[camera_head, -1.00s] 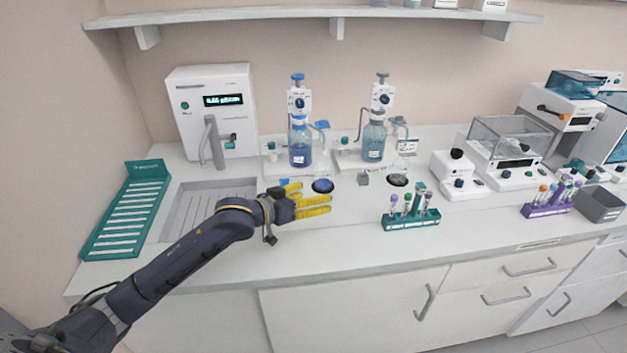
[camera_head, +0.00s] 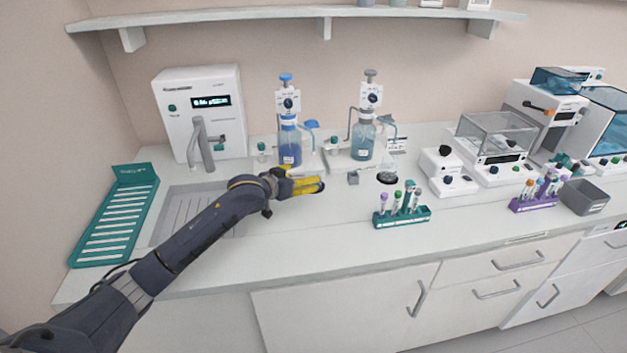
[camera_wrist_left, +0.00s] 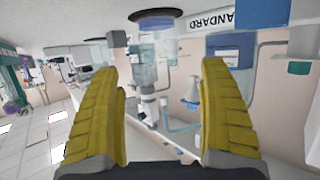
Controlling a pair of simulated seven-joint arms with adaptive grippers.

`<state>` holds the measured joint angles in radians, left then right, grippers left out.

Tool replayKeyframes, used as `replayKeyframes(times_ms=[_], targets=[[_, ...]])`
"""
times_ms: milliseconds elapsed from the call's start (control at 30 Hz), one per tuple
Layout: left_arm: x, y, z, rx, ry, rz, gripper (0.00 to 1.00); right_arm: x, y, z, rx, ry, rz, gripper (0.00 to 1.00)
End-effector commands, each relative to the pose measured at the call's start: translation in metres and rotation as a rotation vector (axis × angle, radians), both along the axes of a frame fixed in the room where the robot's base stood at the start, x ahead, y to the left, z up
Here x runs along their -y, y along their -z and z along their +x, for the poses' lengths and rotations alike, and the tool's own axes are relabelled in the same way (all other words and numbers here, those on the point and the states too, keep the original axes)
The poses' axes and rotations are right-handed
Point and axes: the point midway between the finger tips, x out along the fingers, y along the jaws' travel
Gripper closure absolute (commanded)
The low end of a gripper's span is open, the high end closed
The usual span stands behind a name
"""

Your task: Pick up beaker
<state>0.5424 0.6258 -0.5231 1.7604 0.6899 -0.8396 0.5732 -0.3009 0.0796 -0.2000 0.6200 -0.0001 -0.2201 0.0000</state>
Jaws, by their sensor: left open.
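My left gripper (camera_head: 316,184) reaches in front of the blue-filled dispenser bottle (camera_head: 290,150). Its yellow fingers are open and look empty. In the left wrist view the fingers (camera_wrist_left: 160,105) stand wide apart, and the picture is upside down. My right gripper is not in view.
A second dispenser bottle (camera_head: 364,140) stands to the right, with another clear vessel (camera_head: 387,155) beside it above a dark disc (camera_head: 387,178). A teal tube rack (camera_head: 402,217) is at the front right. The sink (camera_head: 180,208) lies left.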

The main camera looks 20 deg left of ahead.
Motion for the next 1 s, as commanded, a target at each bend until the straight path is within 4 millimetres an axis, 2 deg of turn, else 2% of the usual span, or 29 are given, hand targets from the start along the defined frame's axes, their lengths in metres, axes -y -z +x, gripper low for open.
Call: replayKeyframes(times_ms=[367, 700, 1000], targets=[[0.006, 0.006, 0.018, 0.001, 0.0, -0.001, 0.22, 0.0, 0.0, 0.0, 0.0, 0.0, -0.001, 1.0], [0.019, 0.017, 0.052, 0.0, 0.001, 0.0, 0.22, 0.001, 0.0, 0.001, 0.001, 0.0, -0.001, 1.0], [0.021, 0.021, 0.059, 0.001, 0.002, -0.001, 0.22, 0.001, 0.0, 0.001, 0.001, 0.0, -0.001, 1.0]])
